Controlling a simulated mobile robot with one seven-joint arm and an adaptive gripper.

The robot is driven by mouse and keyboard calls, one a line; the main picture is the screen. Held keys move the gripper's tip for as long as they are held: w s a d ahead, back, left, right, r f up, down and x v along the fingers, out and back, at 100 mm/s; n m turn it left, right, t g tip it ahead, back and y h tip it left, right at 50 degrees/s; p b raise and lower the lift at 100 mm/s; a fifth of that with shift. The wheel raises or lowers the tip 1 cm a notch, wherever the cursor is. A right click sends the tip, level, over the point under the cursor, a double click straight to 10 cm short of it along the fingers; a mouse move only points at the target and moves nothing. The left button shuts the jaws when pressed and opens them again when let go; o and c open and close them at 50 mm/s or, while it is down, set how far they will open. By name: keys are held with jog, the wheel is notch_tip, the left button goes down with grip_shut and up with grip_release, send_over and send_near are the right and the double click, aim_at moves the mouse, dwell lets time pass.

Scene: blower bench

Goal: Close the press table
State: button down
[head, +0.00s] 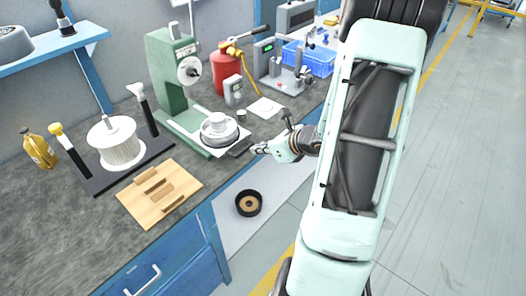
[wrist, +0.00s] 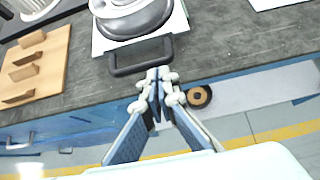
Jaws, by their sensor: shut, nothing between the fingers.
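The green press (head: 172,75) stands on the bench left of my gripper in the head view. Its table, a pale plate (wrist: 99,45), juts out toward the bench's front edge and carries a round white and grey part (head: 219,130). A dark loop handle (wrist: 140,58) sticks out from the front of the table; it also shows in the head view (head: 241,147). My gripper (head: 256,149) is shut and empty, its fingertips (wrist: 158,74) right at the handle's outer bar. I cannot tell whether they touch it.
A wooden block board (head: 160,195) and a white spool (head: 117,143) lie left of the press. A red canister (head: 226,72), a grey device (head: 283,70) and a blue crate (head: 310,58) stand behind. A dark ring (head: 248,203) lies below the bench edge.

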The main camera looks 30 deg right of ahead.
aim_at(226, 127)
jog(key=shift+w, duration=0.1)
jog(key=w+a, duration=0.1)
jog(key=w, duration=0.3)
jog(key=w+a+b, duration=0.1)
jog(key=w+a, duration=0.1)
jog(key=w, duration=0.3)
jog(key=w+a+b, duration=0.1)
jog(key=w+a, duration=0.1)
jog(key=w, duration=0.2)
jog(key=shift+w, duration=0.3)
jog(key=shift+s+r, duration=0.1)
